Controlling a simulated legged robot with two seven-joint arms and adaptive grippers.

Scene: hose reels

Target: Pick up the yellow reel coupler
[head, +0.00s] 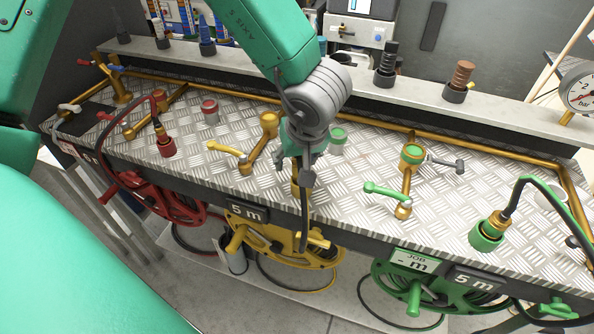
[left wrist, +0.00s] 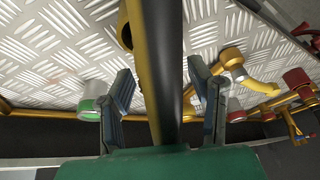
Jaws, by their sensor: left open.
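My left gripper (head: 294,170) reaches down over the middle of the checkered metal bench, above the yellow reel (head: 290,246). The yellow coupler (head: 297,188) stands below it near the bench's front edge, mostly hidden by the gripper and a black hose (head: 305,215). In the left wrist view, my gripper's two fingers (left wrist: 163,72) are spread apart. The black hose (left wrist: 168,60) runs between them with a gap on each side. A yellow part (left wrist: 124,28) with a dark opening shows just past the fingertips; I cannot tell whether it is the coupler. My right gripper is out of view.
A red coupler (head: 167,147) stands at left and a green coupler (head: 487,238) at right, both with hoses. Brass valves with a yellow handle (head: 225,149) and a green handle (head: 385,190) flank the gripper. A rear ledge (head: 350,85) carries nozzles.

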